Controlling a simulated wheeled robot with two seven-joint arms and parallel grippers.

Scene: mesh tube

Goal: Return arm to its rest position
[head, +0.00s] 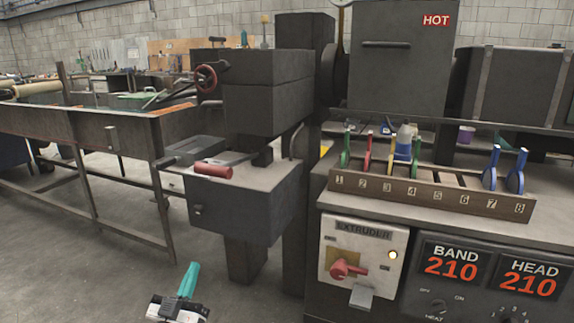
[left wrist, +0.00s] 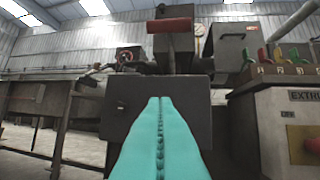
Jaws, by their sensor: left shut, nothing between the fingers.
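My left gripper (head: 189,278) shows at the bottom of the head view, with teal fingers pointing up. It is low, in front of and below the grey machine block (head: 245,205) with the red handle (head: 213,170). In the left wrist view the teal fingers (left wrist: 158,105) lie together along a seam with nothing between them. The red handle (left wrist: 170,25) shows above the fingertips there. The left gripper appears apart from the machine. My right gripper is in neither view.
The extruder panel (head: 362,255) with a red switch is at the right. Above it, a numbered wooden rack (head: 430,195) holds several coloured pieces. A long metal trough (head: 90,130) on legs stands at the left. The floor (head: 80,270) at lower left is clear.

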